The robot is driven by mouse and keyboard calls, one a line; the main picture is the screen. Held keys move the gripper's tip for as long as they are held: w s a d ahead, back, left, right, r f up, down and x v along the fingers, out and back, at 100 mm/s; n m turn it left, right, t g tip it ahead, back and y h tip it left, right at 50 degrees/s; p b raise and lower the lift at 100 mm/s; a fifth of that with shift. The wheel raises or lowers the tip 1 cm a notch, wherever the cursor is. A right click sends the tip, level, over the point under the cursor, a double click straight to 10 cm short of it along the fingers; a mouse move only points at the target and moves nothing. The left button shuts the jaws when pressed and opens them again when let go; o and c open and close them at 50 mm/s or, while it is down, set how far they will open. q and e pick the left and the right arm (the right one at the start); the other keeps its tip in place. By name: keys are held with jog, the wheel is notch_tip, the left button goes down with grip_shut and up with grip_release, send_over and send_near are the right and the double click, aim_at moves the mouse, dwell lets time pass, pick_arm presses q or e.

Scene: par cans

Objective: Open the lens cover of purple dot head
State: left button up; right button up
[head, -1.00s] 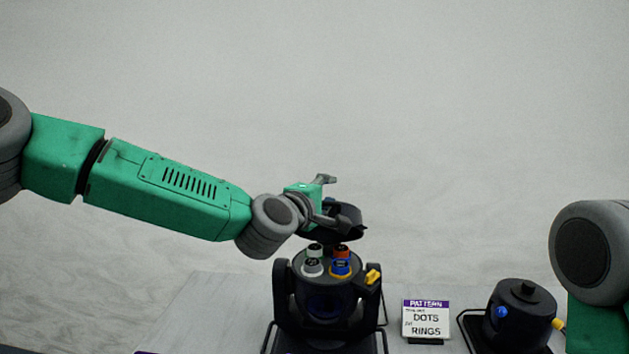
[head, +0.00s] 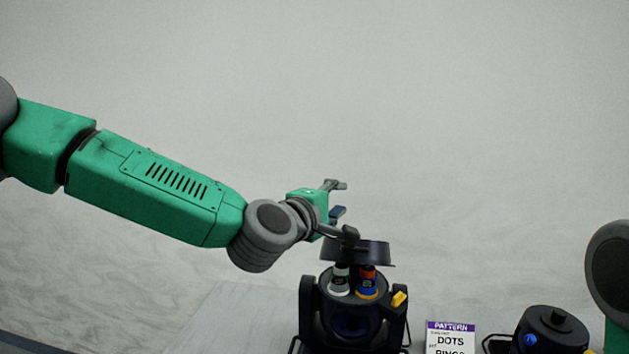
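The black moving head (head: 352,325) stands low in the middle of the head view, with a yellow knob on its right side. Its black round cover (head: 365,254) is off the body, above it and nearly level. White and blue-orange bottle-like pieces (head: 367,287) show between body and cover; whether the cover rests on them I cannot tell. My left gripper (head: 345,212) is at the cover's upper left, its fingers spread apart. The lower finger overlaps the cover's rim in view; contact is unclear. No purple dot is readable. My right gripper is outside the picture.
A sign (head: 451,337) reading PATTERN, DOTS and RINGS stands right of the head. A second, lower black head (head: 551,325) with a blue knob stands further right. Part of my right arm shows at the right edge. The space above is clear.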

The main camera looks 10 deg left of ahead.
pick_arm(q)
jog(key=s+a+r+p, duration=0.2)
jog(key=s+r, duration=0.2)
jog(key=s, duration=0.1)
jog(key=shift+s+r, duration=0.35)
jog(key=shift+r, duration=0.05)
dwell(0.4)
jog(key=shift+a, duration=0.3)
jog(key=shift+a, duration=0.1)
